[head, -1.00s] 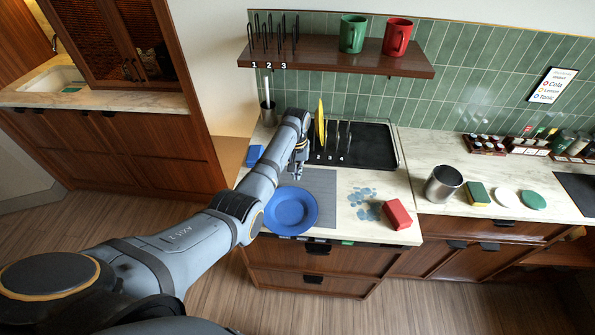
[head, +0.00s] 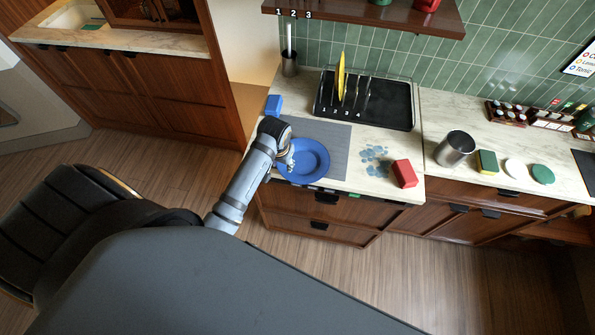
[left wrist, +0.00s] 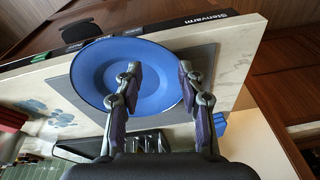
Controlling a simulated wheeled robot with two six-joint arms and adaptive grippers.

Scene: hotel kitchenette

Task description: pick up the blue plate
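The blue plate (head: 313,158) lies flat on a grey mat (head: 335,135) at the counter's front edge. My left gripper (head: 288,162) is at the plate's left side in the head view. In the left wrist view, the left gripper (left wrist: 160,70) is open with nothing between its fingers. One finger shows in front of the blue plate (left wrist: 95,75), the other near its rim. I cannot tell whether a finger touches the plate. My right gripper is not in view.
A black rack (head: 390,105) holding a yellow plate (head: 341,78) stands behind the mat. A blue block (head: 273,105) is left of it. A red block (head: 404,173), a bluish spotted patch (head: 375,160) and a metal cup (head: 455,148) are to the right.

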